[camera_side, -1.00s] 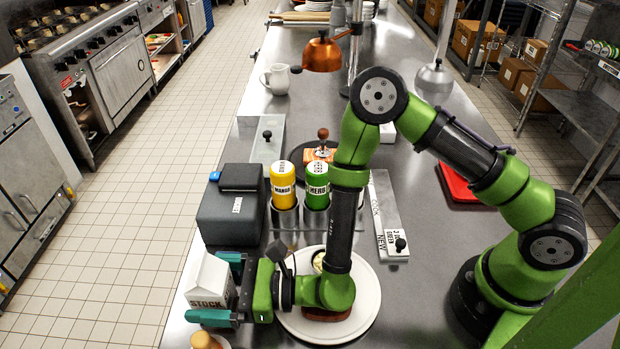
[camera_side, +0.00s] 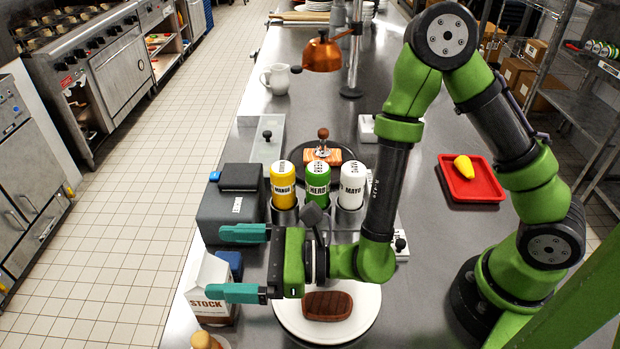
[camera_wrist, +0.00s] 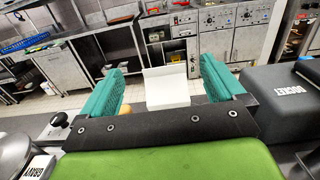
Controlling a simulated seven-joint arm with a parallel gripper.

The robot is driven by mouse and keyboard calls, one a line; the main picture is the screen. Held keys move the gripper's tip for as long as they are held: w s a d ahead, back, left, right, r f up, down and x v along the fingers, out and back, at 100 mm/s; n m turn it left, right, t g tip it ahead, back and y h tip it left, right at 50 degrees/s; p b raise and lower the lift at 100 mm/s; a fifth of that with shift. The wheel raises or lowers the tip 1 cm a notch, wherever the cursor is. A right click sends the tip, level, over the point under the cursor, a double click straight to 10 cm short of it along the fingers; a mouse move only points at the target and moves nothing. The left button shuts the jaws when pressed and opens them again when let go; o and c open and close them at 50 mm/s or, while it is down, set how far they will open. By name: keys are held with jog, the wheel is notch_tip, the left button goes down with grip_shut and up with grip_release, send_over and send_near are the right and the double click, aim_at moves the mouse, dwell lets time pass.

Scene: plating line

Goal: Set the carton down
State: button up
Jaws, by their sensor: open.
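The white stock carton (camera_side: 208,287), with a gable top and "STOCK" on its face, stands upright at the left front edge of the counter in the side view. My gripper (camera_side: 241,264), with teal fingers, is open, above and to the right of the carton. In the side view one finger overlaps the carton's face. In the wrist view the carton's white top (camera_wrist: 168,88) shows beyond and between the two spread fingers (camera_wrist: 163,88), with no finger seen touching it. The carton's lower part is hidden there.
A plate with a brown patty (camera_side: 327,305) lies below my wrist. The dark docket box (camera_side: 230,217) and mango, herb and mayo bottles (camera_side: 318,182) stand behind my gripper. A blue item (camera_side: 231,262) is beside the carton. A red tray (camera_side: 470,190) holds something yellow.

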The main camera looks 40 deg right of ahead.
jog(key=s+r+n+g+y, duration=0.4)
jog(key=s+r+n+g, duration=0.7)
jog(key=n, duration=0.5)
jog(key=w+d+n+t+h, duration=0.1)
jog(key=d+h, duration=0.6)
jog(key=d, duration=0.7)
jog(key=w+d+r+n+t+h, duration=0.1)
jog(key=d+n+t+h, duration=0.3)
jog(key=d+h, duration=0.4)
jog(key=w+d+n, duration=0.1)
jog(key=d, duration=0.6)
jog(key=shift+d+n+t, duration=0.25)
jog(key=shift+n+t, duration=0.05)
jog(key=shift+n, duration=0.1)
